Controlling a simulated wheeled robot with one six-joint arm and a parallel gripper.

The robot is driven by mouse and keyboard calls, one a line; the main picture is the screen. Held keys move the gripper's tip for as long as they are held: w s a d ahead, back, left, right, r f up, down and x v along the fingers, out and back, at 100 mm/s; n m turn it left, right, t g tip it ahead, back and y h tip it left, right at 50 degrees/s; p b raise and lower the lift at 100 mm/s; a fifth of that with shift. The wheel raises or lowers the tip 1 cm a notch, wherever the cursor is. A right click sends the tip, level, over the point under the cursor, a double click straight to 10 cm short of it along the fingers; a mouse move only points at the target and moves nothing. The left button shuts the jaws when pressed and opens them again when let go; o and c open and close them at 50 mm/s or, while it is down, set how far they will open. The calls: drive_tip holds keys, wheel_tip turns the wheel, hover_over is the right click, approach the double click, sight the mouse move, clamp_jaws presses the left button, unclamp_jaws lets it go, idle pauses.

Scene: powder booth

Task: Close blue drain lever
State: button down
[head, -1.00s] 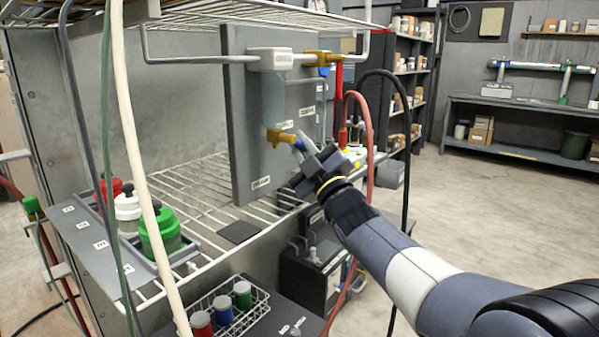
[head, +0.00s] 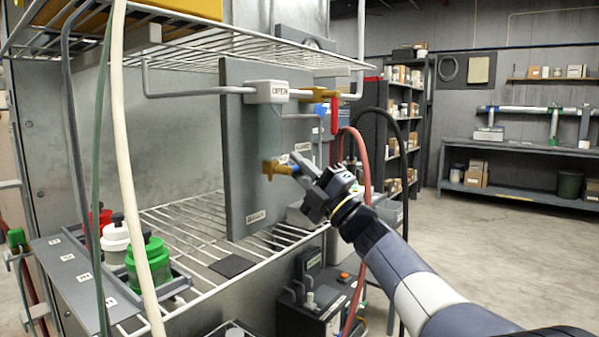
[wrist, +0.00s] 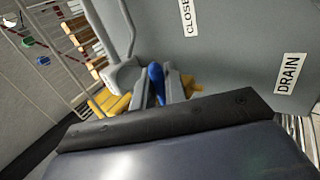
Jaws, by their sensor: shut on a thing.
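The blue drain lever (wrist: 156,80) shows in the wrist view between the two grey fingers of my gripper (wrist: 160,88). Yellow valve parts (wrist: 110,102) show beside the fingers. In the head view my gripper (head: 300,163) reaches from the right to the lower brass valve (head: 275,169) on the grey panel (head: 250,150). The fingers are shut on the lever and hide most of it there. In the wrist view the panel carries a DRAIN label (wrist: 289,74) and a partly cut-off CLOSE label (wrist: 188,16).
A red lever (head: 334,113) hangs from the upper brass valve (head: 318,95), close to my gripper. Red (head: 362,160) and black (head: 404,140) hoses loop behind my arm. A wire shelf (head: 190,215) holds white and green jars (head: 148,262). Open floor lies to the right.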

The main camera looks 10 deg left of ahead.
idle(0.4)
drive_tip(key=c, duration=1.8)
unclamp_jaws()
drive_tip(key=v, duration=1)
drive_tip(key=shift+d+f, duration=0.25)
drive_tip(key=shift+d, duration=0.05)
drive_tip(key=shift+s, duration=0.15)
drive_tip(key=x, duration=1)
drive_tip(key=shift+a+r, duration=0.25)
drive_tip(key=shift+a, duration=0.05)
drive_tip(key=shift+d+f, duration=0.1)
